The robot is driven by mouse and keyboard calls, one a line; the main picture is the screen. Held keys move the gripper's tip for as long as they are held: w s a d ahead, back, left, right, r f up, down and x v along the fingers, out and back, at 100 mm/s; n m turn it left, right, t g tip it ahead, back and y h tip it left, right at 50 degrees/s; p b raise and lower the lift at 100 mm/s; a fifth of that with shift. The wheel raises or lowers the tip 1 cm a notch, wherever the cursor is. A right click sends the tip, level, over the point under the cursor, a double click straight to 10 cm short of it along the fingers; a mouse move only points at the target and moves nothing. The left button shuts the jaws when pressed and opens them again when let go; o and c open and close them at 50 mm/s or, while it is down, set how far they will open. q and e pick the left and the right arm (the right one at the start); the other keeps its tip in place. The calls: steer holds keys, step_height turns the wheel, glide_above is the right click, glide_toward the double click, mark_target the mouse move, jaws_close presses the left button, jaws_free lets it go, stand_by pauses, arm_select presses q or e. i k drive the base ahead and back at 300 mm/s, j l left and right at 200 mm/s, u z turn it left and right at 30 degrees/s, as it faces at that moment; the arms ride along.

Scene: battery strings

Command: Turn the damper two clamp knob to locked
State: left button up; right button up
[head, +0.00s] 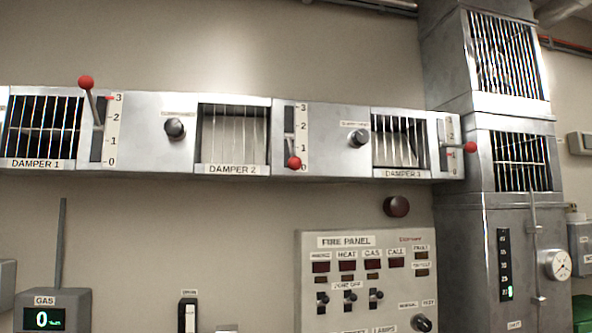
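The duct on the wall carries a grille labelled DAMPER 2 (232,140), which looks closed behind its bars. To its right the damper two lever has a red ball (294,162) low by the 0 of its scale. A dark round clamp knob (358,138) sits right of that lever, under a small label too blurred to read. A similar knob (175,128) sits left of the DAMPER 2 grille. I cannot read either knob's position. Neither of my grippers shows in the head view.
The damper one lever's red ball (86,82) is up near 3. The damper three lever's red ball (470,147) sticks out to the right. A fire panel (400,285) is below, with a gas meter (52,300) at lower left.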

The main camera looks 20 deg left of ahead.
mark_target(173, 127)
steer(key=u, duration=1.45)
steer(key=i+l, duration=0.1)
steer(key=l, duration=0.15)
steer(key=i+l, duration=0.1)
steer(key=l+u, duration=0.05)
steer(key=l, duration=0.05)
